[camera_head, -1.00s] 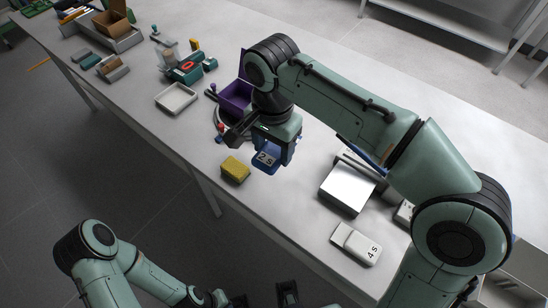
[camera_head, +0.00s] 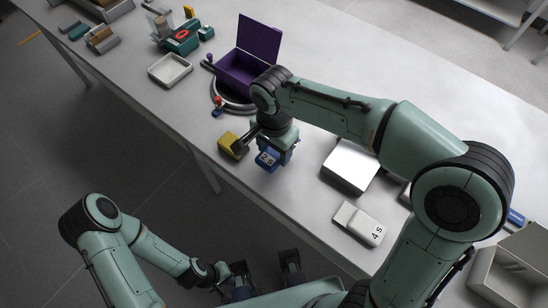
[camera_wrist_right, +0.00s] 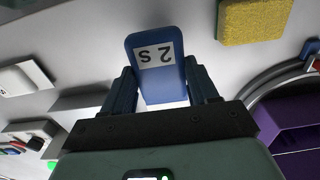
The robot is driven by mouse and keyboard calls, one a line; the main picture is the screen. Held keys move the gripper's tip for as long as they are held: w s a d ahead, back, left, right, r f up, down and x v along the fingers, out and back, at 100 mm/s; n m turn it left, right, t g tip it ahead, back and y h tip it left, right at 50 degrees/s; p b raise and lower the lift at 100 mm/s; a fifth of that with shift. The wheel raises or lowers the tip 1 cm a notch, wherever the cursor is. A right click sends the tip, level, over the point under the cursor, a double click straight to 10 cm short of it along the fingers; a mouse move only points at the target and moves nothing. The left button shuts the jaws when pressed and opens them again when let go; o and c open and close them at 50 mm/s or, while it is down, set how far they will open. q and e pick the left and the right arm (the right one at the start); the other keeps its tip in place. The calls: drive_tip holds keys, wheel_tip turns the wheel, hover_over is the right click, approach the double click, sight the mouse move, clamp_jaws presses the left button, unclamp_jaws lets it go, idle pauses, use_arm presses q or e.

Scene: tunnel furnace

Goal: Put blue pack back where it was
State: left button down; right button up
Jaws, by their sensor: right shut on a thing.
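The blue pack (camera_head: 268,159), with a white label reading "2 S", is held between the fingers of my right gripper (camera_head: 275,155). In the right wrist view the pack (camera_wrist_right: 157,72) sits between the two dark blue fingers (camera_wrist_right: 163,85). It appears near the table's front edge; its height above the table is hard to tell. A yellow sponge-like block (camera_head: 231,146) lies just left of it. My left gripper (camera_head: 265,265) is low at the front, off the table, with its fingers apart and nothing visible between them.
An open purple box (camera_head: 238,78) stands behind the yellow block, beside a dark ring. A white-topped box (camera_head: 350,166) and a white "4 S" pack (camera_head: 360,223) are to the right. A white tray (camera_head: 170,70) is at left. Bare table lies between pack and white-topped box.

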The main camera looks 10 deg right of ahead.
sight(274, 158)
drive_tip(key=shift+f+b, duration=0.35)
drive_tip(key=shift+f, duration=1.9)
drive_tip(key=shift+f, duration=0.15)
drive_tip(key=o, duration=1.2)
drive_tip(key=shift+c, duration=0.2)
drive_tip(key=shift+r, duration=0.35)
wheel_tip(274, 158, up, 12)
drive_tip(key=shift+f+p, duration=0.15)
drive_tip(key=shift+p, duration=0.95)
